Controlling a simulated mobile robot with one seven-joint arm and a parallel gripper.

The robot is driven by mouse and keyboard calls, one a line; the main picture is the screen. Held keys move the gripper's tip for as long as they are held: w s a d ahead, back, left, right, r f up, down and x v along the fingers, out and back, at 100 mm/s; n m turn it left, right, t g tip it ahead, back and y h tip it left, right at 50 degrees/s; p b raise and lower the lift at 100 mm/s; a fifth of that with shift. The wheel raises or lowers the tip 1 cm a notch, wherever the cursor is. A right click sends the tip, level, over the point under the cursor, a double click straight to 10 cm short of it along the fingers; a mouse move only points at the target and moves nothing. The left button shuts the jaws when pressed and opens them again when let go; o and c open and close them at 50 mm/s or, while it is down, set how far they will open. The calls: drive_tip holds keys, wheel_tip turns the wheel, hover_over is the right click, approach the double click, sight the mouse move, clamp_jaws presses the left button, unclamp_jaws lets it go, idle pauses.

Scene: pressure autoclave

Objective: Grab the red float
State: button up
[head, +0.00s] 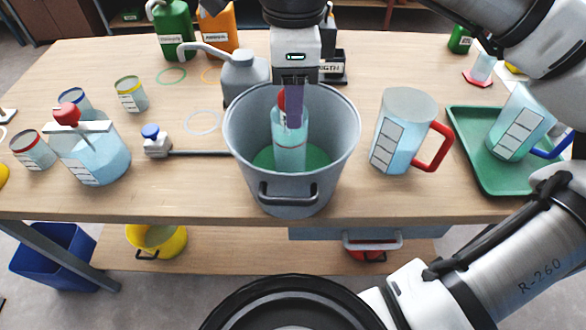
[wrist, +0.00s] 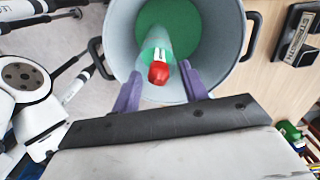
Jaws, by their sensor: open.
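The red float (head: 281,100) shows as a small red piece at the top of a clear, upright cylinder (head: 290,150) inside a grey pot (head: 238,140). In the wrist view the red float (wrist: 158,74) has a white marked part beside it. My gripper (head: 294,120) points down into the pot with purple fingers. In the wrist view my gripper (wrist: 159,80) is open, one finger on each side of the float, with gaps visible. In the head view the fingers partly hide the float. I cannot tell whether the fingertips are level with it.
The pot's rim surrounds my fingers closely. A grey spouted bottle (head: 245,76) stands behind the pot. A jug with a red handle (head: 402,130) is to the right, near a green tray (head: 490,180). A jar with a red knob (head: 95,155) stands left.

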drive_tip(key=shift+s+f, duration=0.1)
drive_tip(key=shift+s+f, duration=0.1)
clamp_jaws()
idle(0.3)
